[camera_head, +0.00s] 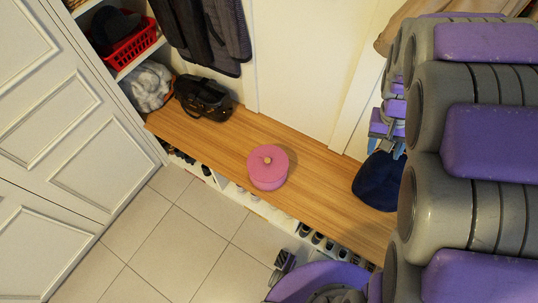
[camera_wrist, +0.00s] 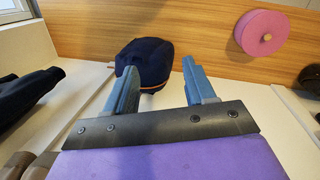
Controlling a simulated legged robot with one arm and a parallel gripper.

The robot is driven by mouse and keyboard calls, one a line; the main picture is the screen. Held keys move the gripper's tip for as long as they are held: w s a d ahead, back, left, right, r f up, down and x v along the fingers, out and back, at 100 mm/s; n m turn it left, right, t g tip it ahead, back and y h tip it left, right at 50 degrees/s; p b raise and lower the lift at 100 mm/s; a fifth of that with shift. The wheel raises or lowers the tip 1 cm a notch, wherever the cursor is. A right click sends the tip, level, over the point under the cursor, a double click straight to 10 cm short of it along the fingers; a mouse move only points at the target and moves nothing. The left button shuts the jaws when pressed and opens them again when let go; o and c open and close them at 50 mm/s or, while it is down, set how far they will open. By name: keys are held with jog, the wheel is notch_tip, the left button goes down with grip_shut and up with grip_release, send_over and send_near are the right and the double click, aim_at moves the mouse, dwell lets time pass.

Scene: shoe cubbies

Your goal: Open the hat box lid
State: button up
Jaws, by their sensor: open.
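The pink round hat box (camera_head: 267,173) stands on the wooden bench top, with its lid on and a small light knob (camera_head: 267,160) on top. The fingertips are partly hidden by my arm in the head view.
A dark blue cap (camera_head: 377,182) lies on the bench's right part, beyond my fingers in the wrist view (camera_wrist: 145,62). A black bag (camera_head: 203,98) stands on the left end of the wooden bench (camera_head: 222,135). Shoes fill cubbies below. The bench around the hat box is clear.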

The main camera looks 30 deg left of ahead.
jog(key=w+a+f+n+p, duration=0.1)
jog(key=w+a+f+n, duration=0.1)
jog(key=w+a+f, duration=0.45)
jog(key=n+y+p, duration=0.2)
jog(key=n+p, duration=0.1)
jog(key=n, duration=0.2)
send_over(268, 159)
notch_tip(268, 159, down, 23)
jog(key=shift+t, duration=0.3)
jog(key=f+b, duration=0.1)
jog(key=f, duration=0.5)
jog(key=f+b, duration=0.1)
jog(key=f, duration=0.6)
jog(key=shift+s+a+f+b, duration=0.15)
jog(key=shift+a+f+b, duration=0.05)
jog(key=shift+f+b, duration=0.15)
jog(key=shift+d+f, duration=0.25)
jog(key=shift+f, duration=0.65)
jog(key=shift+a+f, duration=0.15)
jog(key=shift+f, duration=0.05)
grip_shut()
